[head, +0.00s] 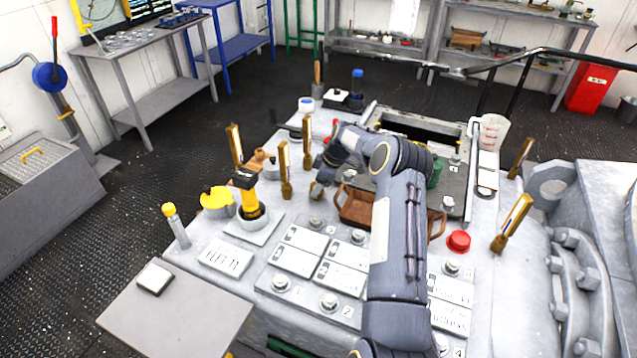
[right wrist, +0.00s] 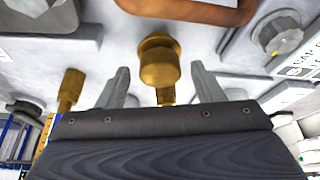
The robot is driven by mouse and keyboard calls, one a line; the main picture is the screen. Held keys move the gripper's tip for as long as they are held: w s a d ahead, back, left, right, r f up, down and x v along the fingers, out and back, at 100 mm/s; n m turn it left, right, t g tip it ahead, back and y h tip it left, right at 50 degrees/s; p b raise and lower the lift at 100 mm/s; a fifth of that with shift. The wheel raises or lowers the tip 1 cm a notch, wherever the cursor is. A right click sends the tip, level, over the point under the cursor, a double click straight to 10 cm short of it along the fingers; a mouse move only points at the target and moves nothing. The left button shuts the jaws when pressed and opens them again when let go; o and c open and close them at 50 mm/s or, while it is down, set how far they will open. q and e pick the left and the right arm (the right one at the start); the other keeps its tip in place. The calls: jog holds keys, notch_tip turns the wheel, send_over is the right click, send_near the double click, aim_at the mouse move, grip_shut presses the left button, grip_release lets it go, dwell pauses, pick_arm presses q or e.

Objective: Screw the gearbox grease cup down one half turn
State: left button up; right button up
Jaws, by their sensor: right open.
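The grease cup (right wrist: 158,62) is a round brass cap on a short neck in the right wrist view. In the right wrist view my right gripper (right wrist: 162,88) is open, with one grey finger on each side of the cup and visible gaps between. Nothing is held. The fingertips are small and partly hidden by my wrist in the head view. My left gripper is not in view.
A brown tray (head: 357,221) lies just right of the cup. A red button (head: 458,241) is at right. Labelled plates (head: 298,250) cover the front; a grey side shelf (head: 185,318) is mostly clear.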

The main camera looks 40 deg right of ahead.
jog(key=c, duration=1)
jog(key=shift+f+m+h+b, duration=0.15)
jog(key=shift+m+h+b, duration=0.15)
jog(key=shift+m+b, duration=0.7)
jog(key=shift+a+m+t+h+b, duration=0.15)
jog(key=shift+m+t+h+b, duration=0.3)
jog(key=shift+m+b, duration=0.75)
jog(key=m+h+b, duration=0.1)
jog(key=m, duration=0.2)
jog(key=shift+a, duration=0.1)
jog(key=shift+r+m+h+b, duration=0.2)
jog(key=shift+m+h+b, duration=0.4)
jog(key=shift+m, duration=1)
jog(key=o, duration=1)
jog(key=shift+s, duration=0.1)
